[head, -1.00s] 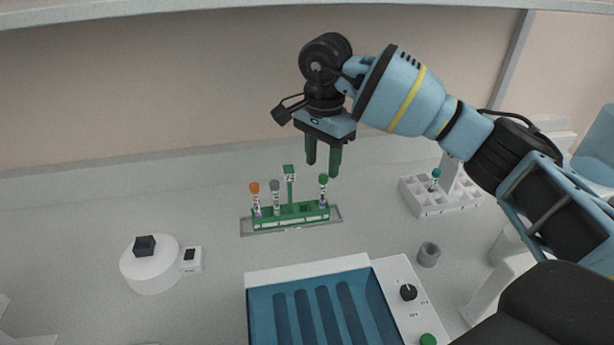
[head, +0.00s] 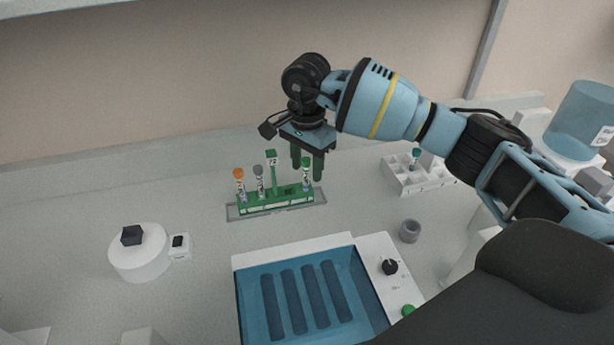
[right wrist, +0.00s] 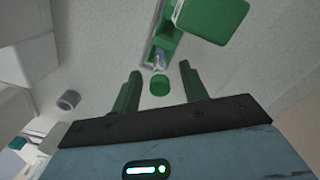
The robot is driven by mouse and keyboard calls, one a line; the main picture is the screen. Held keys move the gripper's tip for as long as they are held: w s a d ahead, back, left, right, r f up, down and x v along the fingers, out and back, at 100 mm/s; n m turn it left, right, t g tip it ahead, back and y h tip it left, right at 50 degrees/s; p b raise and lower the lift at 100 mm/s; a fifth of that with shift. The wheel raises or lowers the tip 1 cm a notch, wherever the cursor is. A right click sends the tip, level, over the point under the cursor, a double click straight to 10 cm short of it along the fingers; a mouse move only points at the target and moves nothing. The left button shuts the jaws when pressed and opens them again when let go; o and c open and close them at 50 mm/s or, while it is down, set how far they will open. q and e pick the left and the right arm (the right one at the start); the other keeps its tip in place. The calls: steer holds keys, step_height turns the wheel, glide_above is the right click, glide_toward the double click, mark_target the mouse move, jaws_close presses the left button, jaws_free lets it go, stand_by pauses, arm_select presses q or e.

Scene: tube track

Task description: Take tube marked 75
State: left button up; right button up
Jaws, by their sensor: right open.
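A green rack (head: 262,205) stands on the bench with an orange-capped tube (head: 239,182), a grey-capped tube (head: 259,178) and a green-capped tube (head: 306,171). A green sign (head: 271,158) rises from the rack; its number is too small to read surely. Tube markings are not legible. My right gripper (head: 307,174) is open, pointing down, with its fingers at the green-capped tube at the rack's right end. In the right wrist view, the green cap (right wrist: 160,85) shows between the open fingers (right wrist: 160,72), with no grip on it. My left gripper is not in view.
A white compartment tray (head: 405,185) with a teal-capped tube (head: 415,158) stands to the right. A blue-topped device (head: 245,262) with a knob (head: 390,267) is in front. A round white device (head: 135,262) is at left. A small grey cup (head: 409,231) stands right.

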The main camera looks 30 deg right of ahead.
steer(key=shift+f, duration=0.75)
steer(key=shift+c, duration=0.3)
steer(key=c, duration=0.8)
